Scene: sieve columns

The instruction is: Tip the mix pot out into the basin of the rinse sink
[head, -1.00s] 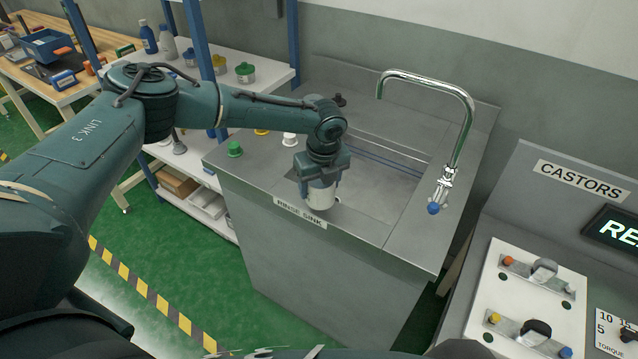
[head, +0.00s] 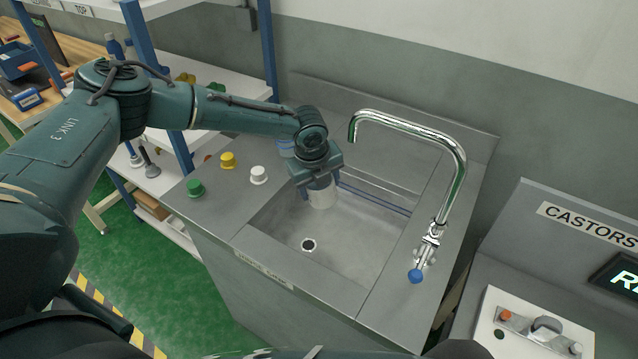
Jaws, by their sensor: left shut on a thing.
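The rinse sink (head: 345,295) is a grey metal unit with a sunken basin (head: 345,255) and a round drain (head: 308,245). My left gripper (head: 318,185) is shut on a pale pot (head: 322,197), which I take to be the mix pot. The pot looks upright and hangs over the back left part of the basin. The gripper hides its upper part, and I cannot see what is inside it. My right gripper is not in view.
A chrome tap (head: 462,170) with a blue knob arches over the basin's right side. Green (head: 195,188), yellow (head: 228,160) and white (head: 258,175) capped items stand on the sink's left deck. A grey console (head: 560,235) stands at the right.

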